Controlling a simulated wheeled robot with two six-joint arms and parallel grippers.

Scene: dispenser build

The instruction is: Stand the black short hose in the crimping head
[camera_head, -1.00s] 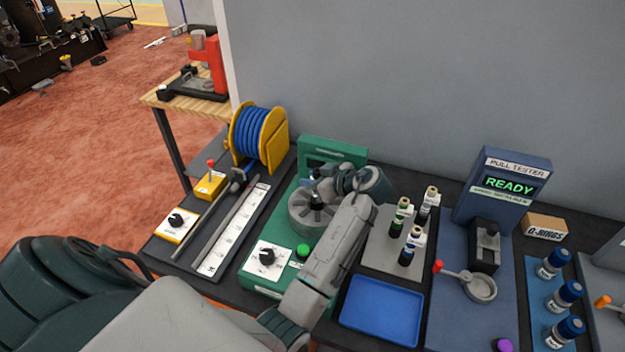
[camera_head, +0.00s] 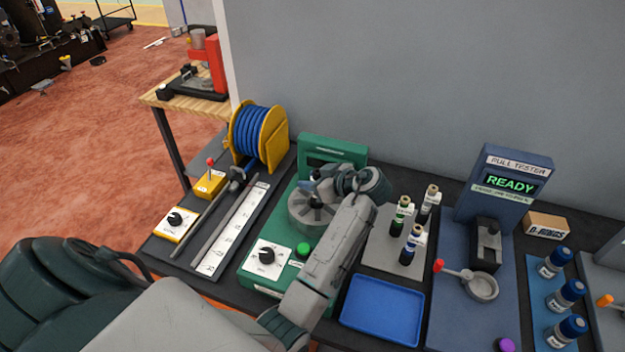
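The crimping head (camera_head: 301,215) is the round grey slotted drum on the green crimping machine (camera_head: 334,149), left of the picture's middle. My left gripper (camera_head: 312,188) is right over the drum, with its wrist bent in from the right. Its fingers are small and partly covered by the wrist, so I cannot tell whether they are open or shut. A dark patch shows at the drum's centre below the fingers. I cannot tell whether it is the black short hose or the drum's opening. My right gripper is not in view.
A blue hose reel (camera_head: 263,138) and a ruler strip (camera_head: 231,228) are on the left. Right of my forearm are a grey plate (camera_head: 383,246) with several fittings, a blue tray (camera_head: 382,310) that is empty, and the pull tester (camera_head: 507,185) reading READY.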

